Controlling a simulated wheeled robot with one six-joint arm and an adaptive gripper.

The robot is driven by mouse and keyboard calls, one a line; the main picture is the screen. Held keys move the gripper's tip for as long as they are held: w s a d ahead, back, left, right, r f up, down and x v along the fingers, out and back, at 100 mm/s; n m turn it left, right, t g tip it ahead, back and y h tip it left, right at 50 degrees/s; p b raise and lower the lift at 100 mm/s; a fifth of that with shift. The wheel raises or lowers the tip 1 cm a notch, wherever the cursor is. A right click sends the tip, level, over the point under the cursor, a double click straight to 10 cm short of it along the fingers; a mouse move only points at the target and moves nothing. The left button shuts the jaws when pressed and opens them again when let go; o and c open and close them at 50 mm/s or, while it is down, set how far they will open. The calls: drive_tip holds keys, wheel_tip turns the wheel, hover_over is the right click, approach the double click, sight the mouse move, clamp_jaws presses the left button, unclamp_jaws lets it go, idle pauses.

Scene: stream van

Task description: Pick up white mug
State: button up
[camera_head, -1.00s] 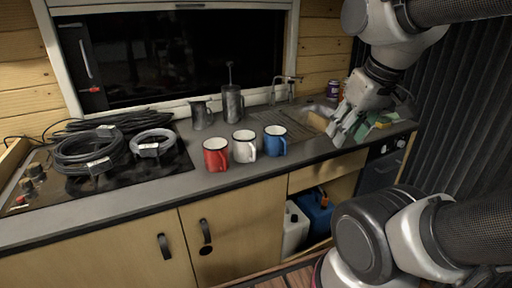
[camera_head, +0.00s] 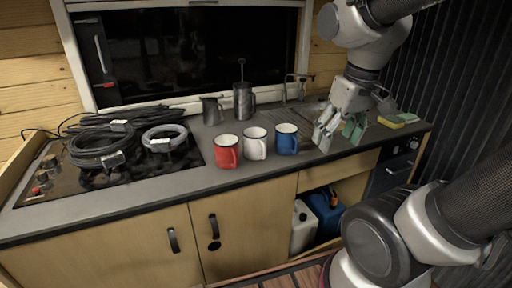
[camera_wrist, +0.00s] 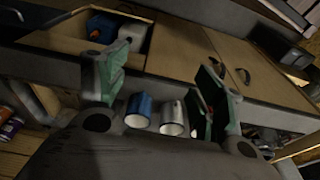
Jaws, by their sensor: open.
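The white mug (camera_head: 255,145) stands upright on the counter between the red mug (camera_head: 227,153) and the blue mug (camera_head: 287,140). In the wrist view the white mug (camera_wrist: 173,118) shows between my fingers, beside the blue mug (camera_wrist: 138,110). The red mug is mostly hidden behind a finger there. My gripper (camera_head: 337,134) is open and empty, fingers pointing down, to the right of the blue mug and apart from all three mugs. Its fingers (camera_wrist: 165,66) are spread wide in the wrist view.
A dark metal jug (camera_head: 212,111) and a French press (camera_head: 244,103) stand behind the mugs. Coiled cables (camera_head: 97,145) cover the hob at left. A sponge (camera_head: 391,122) lies at right. The counter in front of the mugs is clear.

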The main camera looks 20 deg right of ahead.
drive_tip(key=w+a+f+n+y, duration=0.1)
drive_tip(key=w+a+f+n, duration=0.2)
drive_tip(key=w, duration=0.4)
drive_tip(key=w+a+f, duration=0.2)
drive_tip(key=w+a, duration=0.4)
drive_tip(key=w, duration=0.1)
drive_tip(key=n+t, duration=0.2)
hover_over(256, 139)
drive_tip(key=d, duration=0.3)
drive_tip(key=shift+w+a+r+y, duration=0.25)
drive_tip(key=shift+r+y, duration=0.15)
drive_tip(key=shift+r, duration=0.05)
drive_tip(key=x, duration=0.7)
drive_tip(key=shift+a+f, duration=0.1)
drive_tip(key=shift+f, duration=0.15)
drive_tip(key=shift+c, duration=0.4)
drive_tip(key=c, duration=0.7)
